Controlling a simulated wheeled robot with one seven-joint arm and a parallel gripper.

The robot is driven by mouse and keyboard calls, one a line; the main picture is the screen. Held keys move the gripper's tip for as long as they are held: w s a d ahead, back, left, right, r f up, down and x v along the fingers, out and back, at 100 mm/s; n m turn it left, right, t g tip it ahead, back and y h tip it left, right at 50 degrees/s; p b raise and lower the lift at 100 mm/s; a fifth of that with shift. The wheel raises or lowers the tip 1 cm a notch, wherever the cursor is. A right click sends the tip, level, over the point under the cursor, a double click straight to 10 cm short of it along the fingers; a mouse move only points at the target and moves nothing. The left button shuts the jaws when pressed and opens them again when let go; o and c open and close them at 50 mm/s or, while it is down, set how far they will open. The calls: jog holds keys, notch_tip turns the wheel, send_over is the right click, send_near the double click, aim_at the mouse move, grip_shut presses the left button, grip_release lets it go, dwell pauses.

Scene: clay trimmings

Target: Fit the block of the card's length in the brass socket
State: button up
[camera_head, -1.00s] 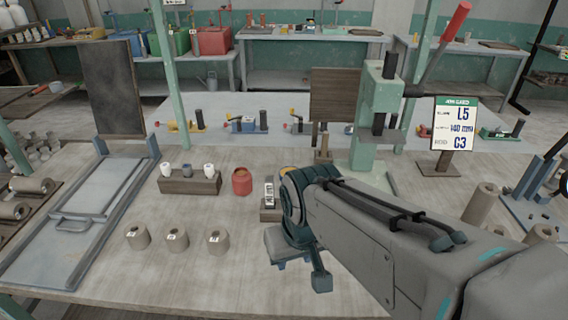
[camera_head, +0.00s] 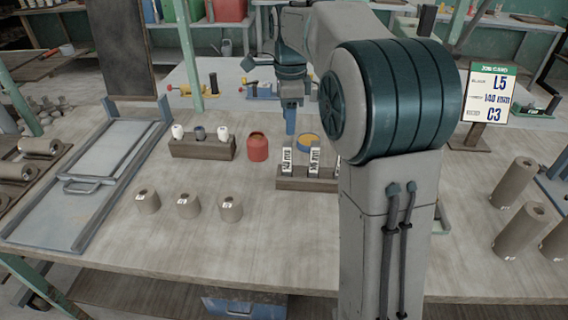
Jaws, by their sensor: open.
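The card (camera_head: 489,96) stands at the right and reads L5, 140 mm and C3. Upright white blocks with dark markings (camera_head: 314,160) stand in a dark wooden rack (camera_head: 296,184); their markings are too small to read, and my arm covers the rack's right end. A round, yellow-rimmed thing (camera_head: 308,140) sits just behind the rack; I cannot tell whether it is the brass socket. My gripper (camera_head: 291,122) points down above the table, just behind the rack's left part. It is open, seen edge-on, with nothing visible in it.
A rack of small cups (camera_head: 203,149) and a red jar (camera_head: 257,147) stand left of my gripper. Several labelled clay cylinders stand in front (camera_head: 188,206) and at right (camera_head: 513,182). A framed board (camera_head: 92,185) lies left.

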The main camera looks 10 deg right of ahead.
aim_at(286, 141)
jog(key=shift+w+f+m, duration=0.2)
jog(key=shift+w+m, duration=0.25)
jog(key=shift+w, duration=0.15)
jog(key=shift+w+f+m, duration=0.2)
jog(key=shift+w+m, duration=0.25)
jog(key=shift+w, duration=0.1)
jog(key=shift+w+f, duration=0.15)
jog(key=shift+f, duration=0.15)
notch_tip(286, 141, down, 8)
jog(key=shift+r+b, duration=0.15)
jog(key=shift+b, duration=0.45)
jog(key=shift+s+d+f, duration=0.1)
jog(key=shift+s+f, duration=0.05)
jog(key=shift+f, duration=1.25)
jog(key=shift+s+f, duration=0.1)
jog(key=shift+f, duration=1.25)
jog(key=shift+c, duration=0.3)
grip_shut()
